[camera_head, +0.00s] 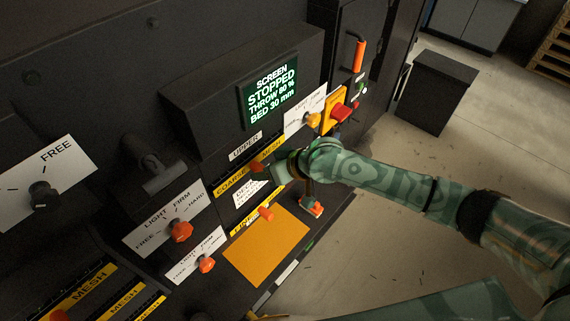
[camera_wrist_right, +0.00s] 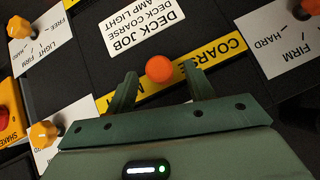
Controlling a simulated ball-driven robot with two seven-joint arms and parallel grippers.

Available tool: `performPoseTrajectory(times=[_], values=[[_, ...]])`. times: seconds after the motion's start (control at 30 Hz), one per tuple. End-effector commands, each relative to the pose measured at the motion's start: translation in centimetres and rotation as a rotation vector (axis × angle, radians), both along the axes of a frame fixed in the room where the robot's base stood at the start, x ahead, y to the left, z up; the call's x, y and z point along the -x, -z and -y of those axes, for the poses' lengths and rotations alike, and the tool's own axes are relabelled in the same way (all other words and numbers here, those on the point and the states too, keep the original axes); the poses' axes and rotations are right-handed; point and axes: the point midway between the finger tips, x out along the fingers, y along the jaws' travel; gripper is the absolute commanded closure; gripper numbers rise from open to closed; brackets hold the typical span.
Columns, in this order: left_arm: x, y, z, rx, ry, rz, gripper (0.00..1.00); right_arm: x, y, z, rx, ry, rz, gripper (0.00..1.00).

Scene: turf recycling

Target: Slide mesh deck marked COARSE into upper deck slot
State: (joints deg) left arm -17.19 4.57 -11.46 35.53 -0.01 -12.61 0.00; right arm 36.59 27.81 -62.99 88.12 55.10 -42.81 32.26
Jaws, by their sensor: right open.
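The mesh deck marked COARSE shows as a yellow front strip (camera_head: 231,185) just below the UPPER label (camera_head: 246,146). It also shows in the right wrist view (camera_wrist_right: 228,47). I cannot tell how far it sits in the slot. Its round orange knob (camera_head: 257,167) is at the middle of the strip. My right gripper (camera_head: 266,172) is at this knob. In the wrist view, the knob (camera_wrist_right: 159,68) lies between the tips of my open right gripper (camera_wrist_right: 160,82), with a gap on each side. My left gripper is not in view.
A deck job card (camera_head: 249,193) is below the COARSE strip. A lower FINE deck has an orange knob (camera_head: 266,213). LIGHT-FIRM-HARD dials (camera_head: 181,231) are at the left. The screen (camera_head: 271,88) reads STOPPED. A red button (camera_head: 341,111) is at the right. Open floor lies farther right.

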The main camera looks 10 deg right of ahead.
Motion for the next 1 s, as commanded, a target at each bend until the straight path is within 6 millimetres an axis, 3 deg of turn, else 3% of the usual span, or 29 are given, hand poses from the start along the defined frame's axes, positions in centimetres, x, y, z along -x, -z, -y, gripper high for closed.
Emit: performPoseTrajectory(times=[0.53,0.7,1.0], values=[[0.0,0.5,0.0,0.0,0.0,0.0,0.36,6.3,-8.8,7.5,0.0,0.0,0.003,0.47],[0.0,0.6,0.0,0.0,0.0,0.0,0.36,7.1,-10.1,8.6,0.0,-0.001,0.003,0.47],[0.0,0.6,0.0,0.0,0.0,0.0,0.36,7.3,-10.3,8.7,-0.002,-0.001,0.003,0.47]])
